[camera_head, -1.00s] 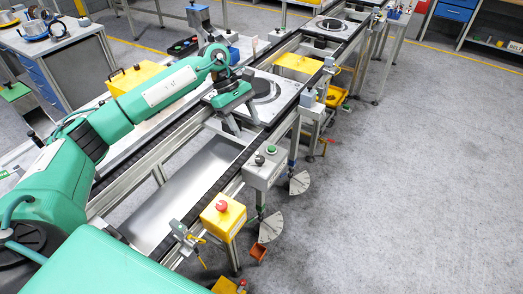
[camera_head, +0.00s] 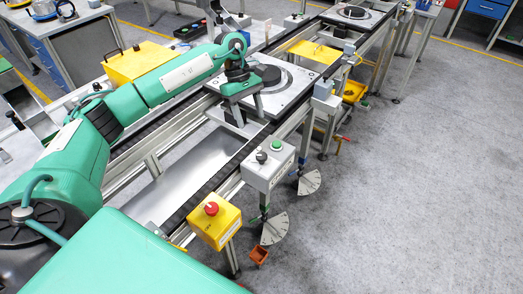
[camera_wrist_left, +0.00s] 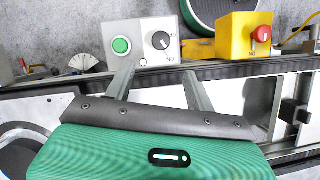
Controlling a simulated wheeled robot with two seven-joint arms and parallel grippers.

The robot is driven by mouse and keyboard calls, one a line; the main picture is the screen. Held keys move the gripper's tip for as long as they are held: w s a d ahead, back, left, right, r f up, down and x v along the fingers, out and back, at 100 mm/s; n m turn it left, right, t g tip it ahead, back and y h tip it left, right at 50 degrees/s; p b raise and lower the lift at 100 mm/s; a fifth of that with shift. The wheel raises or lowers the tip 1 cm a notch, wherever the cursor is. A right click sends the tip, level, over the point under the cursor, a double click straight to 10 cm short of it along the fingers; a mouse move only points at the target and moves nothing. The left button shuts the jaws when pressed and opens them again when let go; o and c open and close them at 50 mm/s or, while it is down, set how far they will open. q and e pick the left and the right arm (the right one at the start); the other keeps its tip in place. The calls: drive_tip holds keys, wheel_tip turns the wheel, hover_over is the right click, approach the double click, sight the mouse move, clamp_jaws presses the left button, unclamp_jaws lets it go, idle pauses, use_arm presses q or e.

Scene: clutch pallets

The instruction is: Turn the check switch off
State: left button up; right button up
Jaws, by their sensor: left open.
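The check switch appears to be the black knob (camera_head: 261,157) on a grey control box (camera_head: 262,178), beside a green button (camera_head: 276,145), at the near edge of the conveyor. In the left wrist view the knob (camera_wrist_left: 161,40) is at upper middle with a light pointer mark; its setting is hard to read. My left gripper (camera_head: 250,112) is open and empty, above the conveyor and beyond the box in the head view. In the left wrist view its two fingers (camera_wrist_left: 157,78) point toward the box, apart from the knob. My right gripper is not in view.
A yellow box with a red emergency button (camera_head: 211,208) sits beside the control box; it also shows in the left wrist view (camera_wrist_left: 262,34). A pallet with a dark disc (camera_head: 290,90) lies on the conveyor by my gripper. The floor at right is clear.

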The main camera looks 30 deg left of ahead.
sight(261, 155)
use_arm(q)
drive_tip(key=p+x, duration=0.4)
drive_tip(key=x, duration=0.7)
drive_tip(key=shift+s+d+r, duration=0.1)
drive_tip(key=shift+s+d, duration=0.05)
drive_tip(key=shift+d, duration=0.05)
drive_tip(key=shift+p+x, duration=0.3)
drive_tip(key=shift+x, duration=0.5)
drive_tip(key=shift+a, duration=0.1)
drive_tip(key=c, duration=1)
drive_tip(key=shift+o, duration=0.2)
